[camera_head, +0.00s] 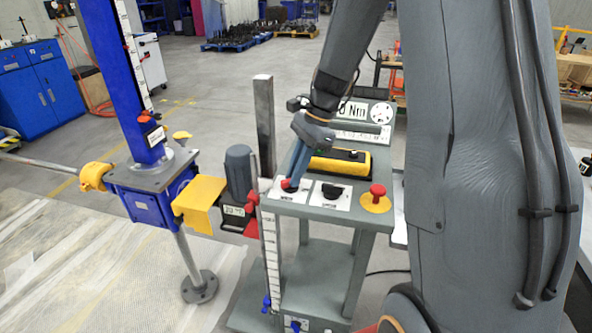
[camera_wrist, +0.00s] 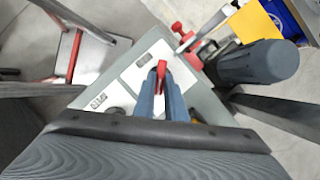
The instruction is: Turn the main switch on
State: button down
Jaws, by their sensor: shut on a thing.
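The main switch is a small red handle (camera_head: 286,183) on a white labelled plate at the left front of the grey cart's top panel. It also shows in the wrist view as a red handle (camera_wrist: 162,67) between my two blue-grey fingers. My gripper (camera_head: 291,181) reaches down from above, with its fingertips at the plate. In the wrist view my gripper (camera_wrist: 161,80) is shut on the red handle. The fingers hide part of the handle, and its exact turn position is hard to tell.
A black knob (camera_head: 333,190) sits on the plate to the right. A red mushroom button (camera_head: 377,190) stands on a yellow disc beyond it. A yellow-framed device (camera_head: 340,162) lies behind. A grey motor (camera_head: 240,172) and a blue screw jack (camera_head: 150,185) stand left of the cart.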

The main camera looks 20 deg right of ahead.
jog(key=n, duration=0.1)
jog(key=n+g, duration=0.1)
jog(key=n, duration=0.1)
jog(key=n+p, duration=0.1)
jog(key=shift+w+a+n+g+h, duration=0.15)
jog(key=shift+w+n+g+h, duration=0.15)
jog(key=shift+w+a+n+g+h, duration=0.1)
jog(key=shift+n+g+h, duration=0.3)
jog(key=shift+n, duration=0.9)
jog(key=shift+w+a+n+g+h, duration=0.1)
jog(key=shift+n+g+h, duration=0.25)
jog(key=shift+n, duration=0.95)
jog(key=c, duration=1.8)
grip_release()
jog(key=b+v, duration=0.2)
jog(key=v, duration=0.6)
jog(key=shift+f, duration=0.1)
